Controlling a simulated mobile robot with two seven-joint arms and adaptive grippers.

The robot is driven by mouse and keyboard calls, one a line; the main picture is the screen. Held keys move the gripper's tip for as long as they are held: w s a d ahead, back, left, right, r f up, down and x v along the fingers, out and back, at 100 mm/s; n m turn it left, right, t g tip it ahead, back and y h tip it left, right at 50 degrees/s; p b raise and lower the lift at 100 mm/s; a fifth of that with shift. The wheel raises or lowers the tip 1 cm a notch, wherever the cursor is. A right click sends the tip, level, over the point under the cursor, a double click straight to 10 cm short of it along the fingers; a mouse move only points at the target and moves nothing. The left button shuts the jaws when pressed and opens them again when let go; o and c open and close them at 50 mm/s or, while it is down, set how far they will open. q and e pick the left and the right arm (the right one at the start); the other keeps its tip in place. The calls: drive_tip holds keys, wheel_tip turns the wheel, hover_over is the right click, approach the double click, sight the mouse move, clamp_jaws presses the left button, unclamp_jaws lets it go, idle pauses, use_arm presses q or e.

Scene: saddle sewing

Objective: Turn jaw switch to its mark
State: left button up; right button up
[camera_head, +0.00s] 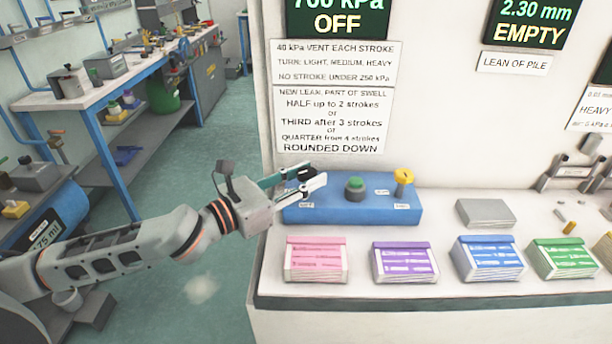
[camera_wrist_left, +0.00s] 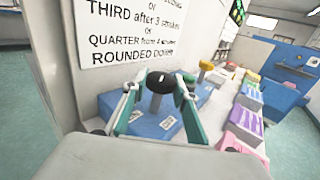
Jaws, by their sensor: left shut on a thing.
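The blue control box (camera_head: 335,212) sits on the white bench against the panel. A black-topped knob (camera_wrist_left: 160,82), which I take as the jaw switch, stands at its left end. My left gripper (camera_head: 312,178) reaches in from the left and is shut on this knob, with one finger on each side. In the left wrist view the knob shows between the fingers of the gripper (camera_wrist_left: 160,88). Small labels (camera_wrist_left: 168,123) lie on the box beside it, too blurred to read. The switch's mark cannot be made out. My right gripper is not in view.
On the same box stand a green button (camera_head: 355,186) and a yellow knob (camera_head: 403,178). Pink (camera_head: 316,262), purple (camera_head: 405,262), blue (camera_head: 488,260) and green (camera_head: 563,258) packs line the front of the bench. A display (camera_head: 338,18) reads "700 kPa OFF".

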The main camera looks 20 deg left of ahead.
use_arm(q)
drive_tip(key=m+g+h+p, duration=0.1)
drive_tip(key=m+g+h, duration=0.1)
drive_tip(key=h, duration=0.1)
drive_tip(key=shift+w+a+r, duration=0.1)
drive_tip(key=shift+a, duration=0.05)
drive_tip(key=shift+m+g+h, duration=0.8)
drive_tip(key=shift+m+g, duration=0.1)
drive_tip(key=shift+g, duration=0.3)
drive_tip(key=shift+m+g+h, duration=0.3)
drive_tip(key=shift+m+g, duration=0.1)
drive_tip(key=shift+g, duration=0.1)
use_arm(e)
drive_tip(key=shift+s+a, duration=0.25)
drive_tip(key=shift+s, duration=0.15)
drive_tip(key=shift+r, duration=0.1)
use_arm(q)
drive_tip(key=shift+m+g+h, duration=0.3)
drive_tip(key=shift+g, duration=0.1)
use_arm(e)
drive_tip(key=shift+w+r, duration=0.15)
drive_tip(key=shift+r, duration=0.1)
use_arm(q)
drive_tip(key=o, duration=1)
drive_tip(key=shift+o, duration=0.7)
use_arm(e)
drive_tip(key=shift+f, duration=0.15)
